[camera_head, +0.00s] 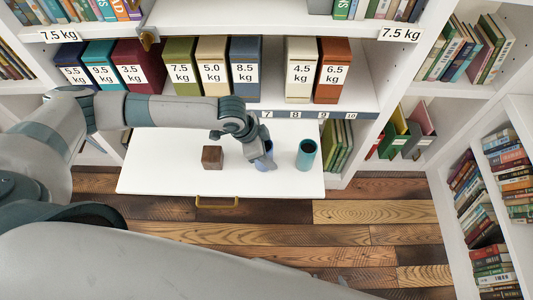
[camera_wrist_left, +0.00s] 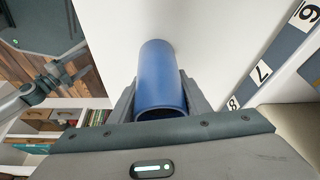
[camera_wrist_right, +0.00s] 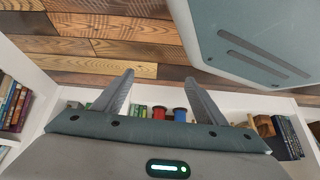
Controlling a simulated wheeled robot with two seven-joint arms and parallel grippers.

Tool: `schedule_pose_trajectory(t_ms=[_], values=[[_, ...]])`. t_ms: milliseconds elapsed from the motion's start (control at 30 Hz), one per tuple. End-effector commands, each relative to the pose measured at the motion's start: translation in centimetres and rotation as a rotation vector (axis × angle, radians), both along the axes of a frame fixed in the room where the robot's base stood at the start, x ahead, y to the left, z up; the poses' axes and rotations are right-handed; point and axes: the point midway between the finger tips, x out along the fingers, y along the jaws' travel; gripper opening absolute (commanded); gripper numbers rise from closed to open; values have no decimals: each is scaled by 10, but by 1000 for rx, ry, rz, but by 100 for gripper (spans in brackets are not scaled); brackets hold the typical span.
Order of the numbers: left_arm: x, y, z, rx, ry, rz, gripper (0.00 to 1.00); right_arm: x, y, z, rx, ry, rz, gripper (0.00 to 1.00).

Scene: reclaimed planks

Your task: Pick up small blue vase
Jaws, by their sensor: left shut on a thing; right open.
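The small blue vase (camera_wrist_left: 160,75) is a smooth blue cylinder with its open rim toward the left wrist camera. My left gripper (camera_wrist_left: 158,92) is shut on it, with one finger on each side. In the head view the left gripper (camera_head: 262,155) is over the white pull-out board, and only a bit of the blue vase (camera_head: 265,168) shows under the fingers. I cannot tell whether its base touches the board. My right gripper (camera_wrist_right: 158,78) is open and empty in the right wrist view, away from the vase; I cannot make it out in the head view.
The white pull-out board (camera_head: 160,175) holds a brown cube (camera_head: 212,156) left of the blue vase and a teal cylinder vase (camera_head: 306,154) close on its right. Weight-labelled binders (camera_head: 180,65) line the shelf behind. A bookcase (camera_head: 480,200) stands at right; plank floor (camera_head: 370,215) is in front.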

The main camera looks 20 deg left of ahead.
Motion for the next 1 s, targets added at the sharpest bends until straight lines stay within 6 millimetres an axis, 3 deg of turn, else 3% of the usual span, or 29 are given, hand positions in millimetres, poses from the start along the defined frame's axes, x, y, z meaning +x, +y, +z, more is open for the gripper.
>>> schedule_pose_trajectory(t_ms=[167, 400, 800, 1000], values=[[1, 0, 9, 0, -2, 1, 17, 0, 1, -2, 1, -2, 1, 65], [0, -1, 43, -3, -3, -1, 17, 15, 7, 3, 13, -41, 1, 65], [-68, -39, 86, -4, -1, -5, 17, 40, 22, 19, 41, -114, 1, 65], [-92, -52, 102, -3, 0, -3, 17, 45, 26, 24, 48, -128, 1, 65]])
